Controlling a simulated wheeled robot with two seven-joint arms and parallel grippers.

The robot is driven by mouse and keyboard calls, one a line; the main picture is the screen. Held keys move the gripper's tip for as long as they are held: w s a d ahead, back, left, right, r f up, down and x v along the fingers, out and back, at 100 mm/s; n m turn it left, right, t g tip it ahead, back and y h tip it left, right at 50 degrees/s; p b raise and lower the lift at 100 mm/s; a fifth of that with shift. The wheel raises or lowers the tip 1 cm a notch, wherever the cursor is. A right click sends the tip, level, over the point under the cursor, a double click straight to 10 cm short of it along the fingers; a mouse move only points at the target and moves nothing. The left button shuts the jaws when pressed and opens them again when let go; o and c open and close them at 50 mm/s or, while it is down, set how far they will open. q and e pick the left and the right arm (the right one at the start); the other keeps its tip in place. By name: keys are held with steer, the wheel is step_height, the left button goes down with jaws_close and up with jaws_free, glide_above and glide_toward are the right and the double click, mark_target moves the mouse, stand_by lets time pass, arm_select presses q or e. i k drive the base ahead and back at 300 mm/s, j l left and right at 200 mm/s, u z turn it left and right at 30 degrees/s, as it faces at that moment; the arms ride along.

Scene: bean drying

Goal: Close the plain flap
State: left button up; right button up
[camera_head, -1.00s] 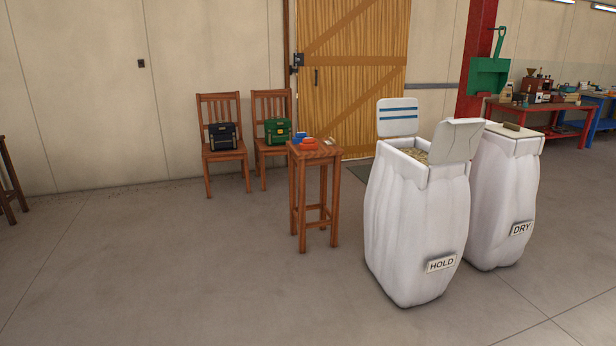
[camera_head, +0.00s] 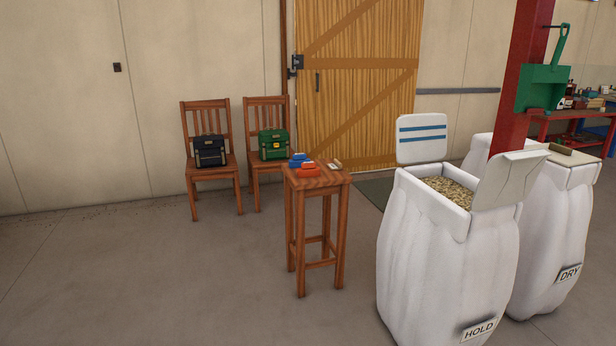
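The HOLD sack (camera_head: 445,265) is a tall white bin, open at the top with beans (camera_head: 450,191) showing inside. Its plain flap (camera_head: 508,179) is off-white, has no stripes and stands raised and tilted at the right side of the opening. Its striped flap (camera_head: 422,138), white with two blue bands, stands upright at the back left. The lower part of the sack is cut off by the picture edge. Neither of my grippers is in view.
The DRY sack (camera_head: 550,240) stands right behind the HOLD sack, with a lid on top. A red post (camera_head: 522,90) with a green scoop rises behind. A wooden stool (camera_head: 318,183) with small items stands left.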

mark_target(507, 178)
steer(key=i+l+u, duration=0.1)
steer(key=i, duration=1.65)
steer(key=z, duration=1.8)
